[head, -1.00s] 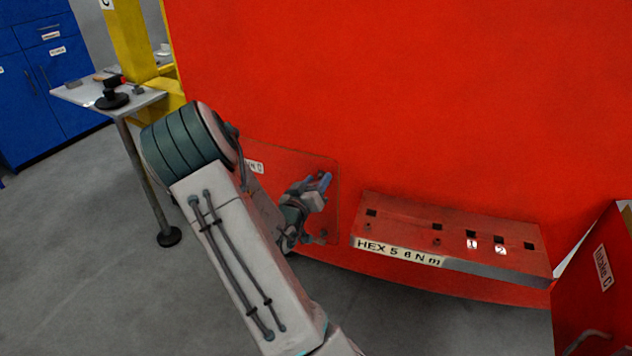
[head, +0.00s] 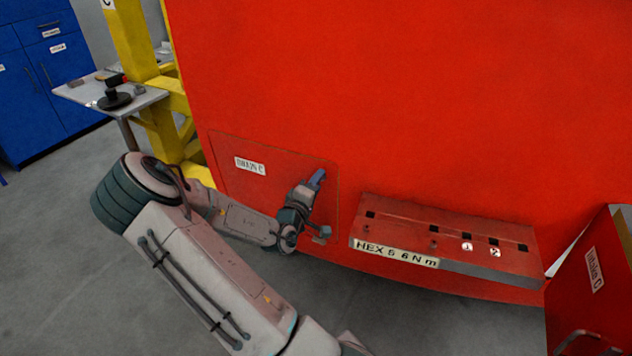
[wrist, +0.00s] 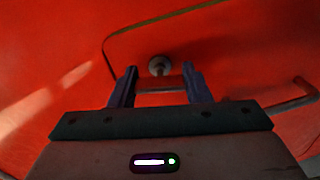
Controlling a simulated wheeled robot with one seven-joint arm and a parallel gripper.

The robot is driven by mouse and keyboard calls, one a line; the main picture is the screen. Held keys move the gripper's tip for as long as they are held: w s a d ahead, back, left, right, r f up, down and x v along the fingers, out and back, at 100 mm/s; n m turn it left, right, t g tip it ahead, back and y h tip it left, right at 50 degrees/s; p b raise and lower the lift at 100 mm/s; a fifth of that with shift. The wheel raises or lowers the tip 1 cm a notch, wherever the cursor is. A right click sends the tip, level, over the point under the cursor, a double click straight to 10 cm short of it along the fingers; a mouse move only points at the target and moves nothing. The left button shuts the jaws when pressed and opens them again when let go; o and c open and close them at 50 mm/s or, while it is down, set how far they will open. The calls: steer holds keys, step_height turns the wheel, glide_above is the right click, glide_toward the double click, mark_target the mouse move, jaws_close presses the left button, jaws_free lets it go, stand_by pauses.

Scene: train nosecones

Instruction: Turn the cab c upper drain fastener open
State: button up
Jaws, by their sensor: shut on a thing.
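The drain panel (head: 230,195), labelled DRAIN C, sits low on the red cab front. My gripper (head: 317,179) is at the panel's upper right corner, its blue fingers against the panel. In the wrist view, my gripper (wrist: 158,72) has its two fingers on either side of a reddish crossbar. The upper drain fastener (wrist: 158,64) shows as a round grey head just beyond, between the fingertips. The fingers are shut on the fastener's bar, which spans the gap. In the head view my gripper hides the fastener, and its turn angle cannot be told.
A bar handle (wrist: 290,100) sticks out at the right in the wrist view. A red ledge marked HEX 5 6 N m (head: 450,233) juts out right of the panel. A red intake panel (head: 590,270) stands far right. A small grey table (head: 140,100) stands left.

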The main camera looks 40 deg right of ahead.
steer(key=shift+n, duration=1.1)
steer(key=o, duration=1)
steer(key=b+v, duration=0.1)
steer(key=v, duration=1.3)
steer(key=shift+w, duration=0.1)
